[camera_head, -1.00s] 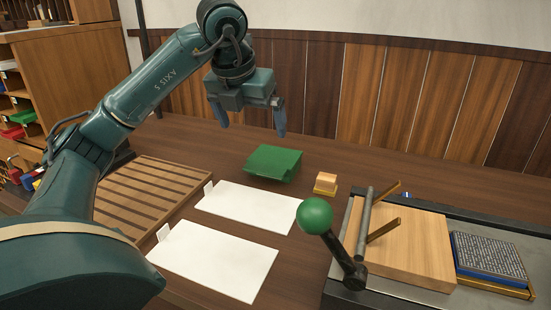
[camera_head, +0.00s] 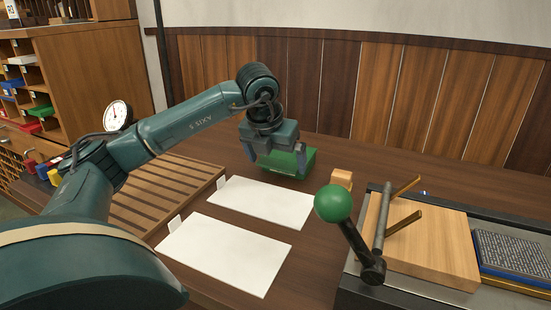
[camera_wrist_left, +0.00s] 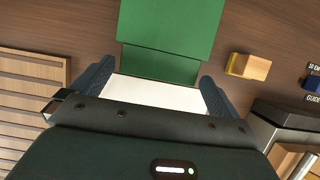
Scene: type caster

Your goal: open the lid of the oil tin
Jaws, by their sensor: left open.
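The green oil tin (camera_head: 309,160) stands on the table behind the white sheets, partly hidden by my left gripper in the head view. My left gripper (camera_head: 276,160) is open, pointing down at the near left side of the tin. In the left wrist view the tin (camera_wrist_left: 172,28) shows as a green rectangle with a seam across it, just beyond the open fingers (camera_wrist_left: 157,88). Nothing is between the fingers. My right gripper is out of view.
Two white sheets (camera_head: 262,200) lie in front of the tin. A small wooden block (camera_head: 342,178) stands to its right. A green-knobbed lever (camera_head: 333,203) rises beside a wooden board (camera_head: 435,245) at right. A slatted wooden rack (camera_head: 160,195) lies at left.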

